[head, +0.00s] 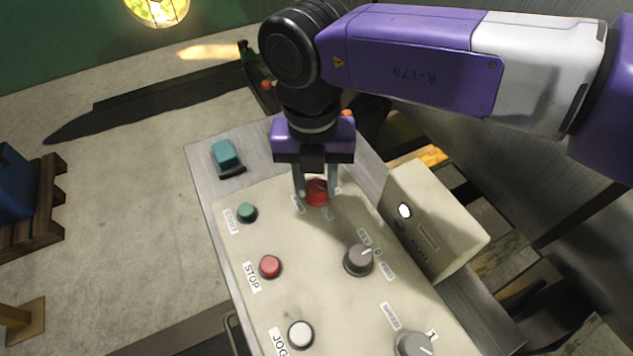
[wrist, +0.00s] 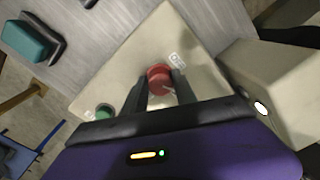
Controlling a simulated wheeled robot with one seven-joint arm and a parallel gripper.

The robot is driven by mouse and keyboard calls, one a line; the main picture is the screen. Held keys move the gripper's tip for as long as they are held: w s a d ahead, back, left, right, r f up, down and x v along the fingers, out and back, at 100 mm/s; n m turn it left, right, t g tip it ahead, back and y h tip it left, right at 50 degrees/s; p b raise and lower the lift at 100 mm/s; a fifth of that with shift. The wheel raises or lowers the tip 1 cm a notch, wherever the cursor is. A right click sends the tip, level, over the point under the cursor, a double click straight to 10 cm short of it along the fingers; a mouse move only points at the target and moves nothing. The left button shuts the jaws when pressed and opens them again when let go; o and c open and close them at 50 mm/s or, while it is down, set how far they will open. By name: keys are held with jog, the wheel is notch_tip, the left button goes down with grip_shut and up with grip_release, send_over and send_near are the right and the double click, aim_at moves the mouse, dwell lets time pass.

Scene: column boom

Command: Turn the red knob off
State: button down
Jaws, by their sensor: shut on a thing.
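The red knob (head: 317,192) is at the far end of the cream control panel (head: 315,240). My gripper (head: 316,190) reaches down over it with one finger on each side, shut on the knob. In the wrist view the red knob (wrist: 160,79) sits between the two dark fingers of my gripper (wrist: 160,88). Small labels lie beside the knob, but their words are too small to read. A pale mark shows on the knob in the wrist view; its setting cannot be told.
The panel also carries a green button (head: 246,212), a red STOP button (head: 270,266), a white button (head: 300,334) and grey knobs (head: 359,259). A cream box (head: 432,222) stands close on the right. A teal block (head: 226,155) sits at the far left corner.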

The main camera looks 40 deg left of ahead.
aim_at(315, 186)
jog(key=n+b, duration=0.1)
jog(key=n, duration=1.1)
jog(key=shift+r+n+y+b, duration=0.1)
jog(key=shift+n+y+b, duration=0.2)
jog(key=shift+b, duration=0.1)
dwell(0.3)
jog(key=c, duration=1)
grip_release()
jog(key=r, duration=0.7)
jog(key=shift+s+r, duration=0.2)
jog(key=shift+r, duration=0.2)
